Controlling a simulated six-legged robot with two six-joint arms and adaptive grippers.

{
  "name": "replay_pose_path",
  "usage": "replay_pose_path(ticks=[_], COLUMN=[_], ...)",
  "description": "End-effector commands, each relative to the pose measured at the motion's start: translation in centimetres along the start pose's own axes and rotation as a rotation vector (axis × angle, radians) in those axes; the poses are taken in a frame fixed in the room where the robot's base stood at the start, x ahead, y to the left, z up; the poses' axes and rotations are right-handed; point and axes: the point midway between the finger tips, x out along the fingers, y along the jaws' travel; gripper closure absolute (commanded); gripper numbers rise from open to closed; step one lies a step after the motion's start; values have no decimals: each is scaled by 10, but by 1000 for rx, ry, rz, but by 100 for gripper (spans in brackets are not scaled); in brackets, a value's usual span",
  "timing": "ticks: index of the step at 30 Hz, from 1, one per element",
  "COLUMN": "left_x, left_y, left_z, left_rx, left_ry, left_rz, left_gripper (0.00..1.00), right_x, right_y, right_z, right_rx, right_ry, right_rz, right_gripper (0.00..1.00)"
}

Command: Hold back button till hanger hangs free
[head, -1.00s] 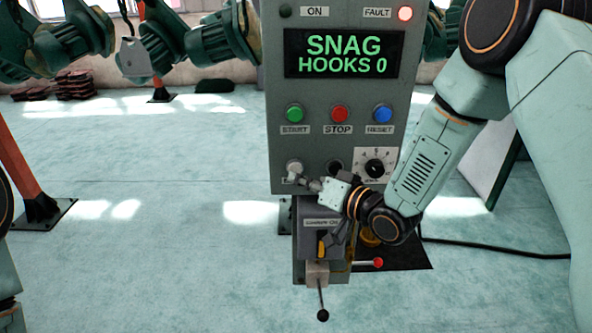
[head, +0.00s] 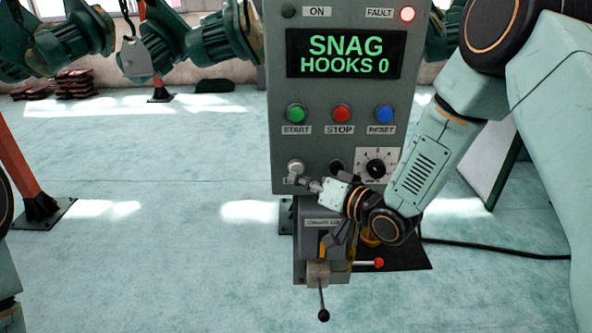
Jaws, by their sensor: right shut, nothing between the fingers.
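The control panel (head: 331,148) stands upright in the middle. A pale grey button (head: 296,166) sits at its lower left, and the label under it is mostly covered by my right gripper, so I cannot read it. My right gripper (head: 298,180) is shut and empty, coming from the right with its tips at the button's lower edge. I cannot tell whether they press it. The screen (head: 346,54) reads SNAG, HOOKS 0. A grey block, possibly the hanger (head: 134,57), hangs below the green machinery at upper left. My left gripper is out of view.
Green start (head: 296,114), red stop (head: 342,115) and blue reset (head: 384,114) buttons are above my right gripper. A dial (head: 375,168) is beside it. A lever box (head: 312,251) stands below. An orange post (head: 25,170) stands left.

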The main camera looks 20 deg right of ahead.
Motion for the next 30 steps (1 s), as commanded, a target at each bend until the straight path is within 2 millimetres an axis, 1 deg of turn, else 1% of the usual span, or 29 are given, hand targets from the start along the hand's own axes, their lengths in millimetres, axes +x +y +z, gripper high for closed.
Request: replay_pose_path(ticks=[11, 30], left_x=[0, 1], left_y=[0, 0], left_z=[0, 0], left_rx=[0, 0], left_ry=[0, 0], left_rz=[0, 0], left_gripper=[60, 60], right_x=[5, 7], right_y=[5, 7], right_z=[-4, -6], right_rx=[0, 0], right_ry=[-1, 0], right_rz=[0, 0], right_gripper=[100, 100])
